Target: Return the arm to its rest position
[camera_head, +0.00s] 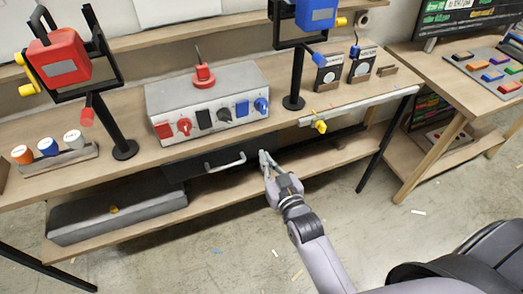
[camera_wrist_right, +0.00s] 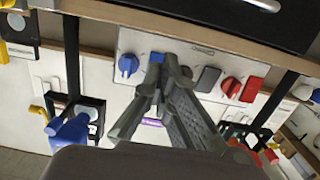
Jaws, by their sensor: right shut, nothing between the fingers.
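My right gripper (camera_head: 266,160) is in front of the workbench, just right of the silver handle (camera_head: 226,163) on the dark drawer front. A small gap shows between gripper and handle. The gripper is shut and empty. My right arm reaches up to it from the lower right, over the floor. In the right wrist view the closed fingers (camera_wrist_right: 163,68) stand in front of the grey control box, which appears upside down. My left gripper is out of view.
The bench carries the control box (camera_head: 210,105) with red and blue knobs, a red device (camera_head: 60,62) and a blue device (camera_head: 316,12) on black stands. A grey case (camera_head: 115,212) lies on the lower shelf. A second table (camera_head: 455,75) stands right. The floor in front is mostly free.

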